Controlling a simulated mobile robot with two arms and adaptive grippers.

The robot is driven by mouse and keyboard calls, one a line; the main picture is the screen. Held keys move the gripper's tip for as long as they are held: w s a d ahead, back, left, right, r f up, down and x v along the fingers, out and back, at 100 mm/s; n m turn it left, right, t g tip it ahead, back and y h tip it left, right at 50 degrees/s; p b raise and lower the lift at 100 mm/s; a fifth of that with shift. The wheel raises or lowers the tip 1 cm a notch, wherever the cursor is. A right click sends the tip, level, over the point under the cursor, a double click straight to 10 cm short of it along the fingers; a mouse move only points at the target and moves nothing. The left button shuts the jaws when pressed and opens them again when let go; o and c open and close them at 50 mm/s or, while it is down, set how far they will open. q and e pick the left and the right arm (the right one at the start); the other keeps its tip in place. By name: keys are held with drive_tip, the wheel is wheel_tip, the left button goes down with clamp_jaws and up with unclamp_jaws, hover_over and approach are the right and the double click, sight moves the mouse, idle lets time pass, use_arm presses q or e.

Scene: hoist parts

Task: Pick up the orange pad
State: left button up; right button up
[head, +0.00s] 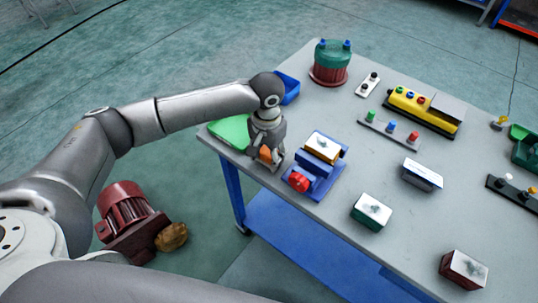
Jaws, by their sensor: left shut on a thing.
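My left gripper (268,158) is over the near left part of the grey table. It points down and is shut on the orange pad (265,154). Only part of the pad shows between the fingers. I cannot tell whether the pad touches the tabletop. My right gripper is not in view.
A blue vise-like fixture (318,180) with a red knob stands just right of the gripper. A green tray (231,131) and a blue bin (288,88) lie left and behind. A green and red motor (331,62), a yellow control box (424,108) and several small blocks fill the table (322,228).

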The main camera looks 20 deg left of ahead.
use_arm(q)
drive_tip(key=shift+c, duration=0.6)
drive_tip(key=shift+r+b, duration=0.3)
drive_tip(key=shift+r, duration=0.35)
drive_tip(key=s+d+r+b, duration=0.1)
drive_tip(key=s+d+r, duration=0.7)
drive_tip(key=s+r, duration=0.3)
drive_tip(key=shift+s+d+r, duration=0.15)
drive_tip(key=shift+d+r, duration=0.05)
drive_tip(key=shift+r, duration=0.15)
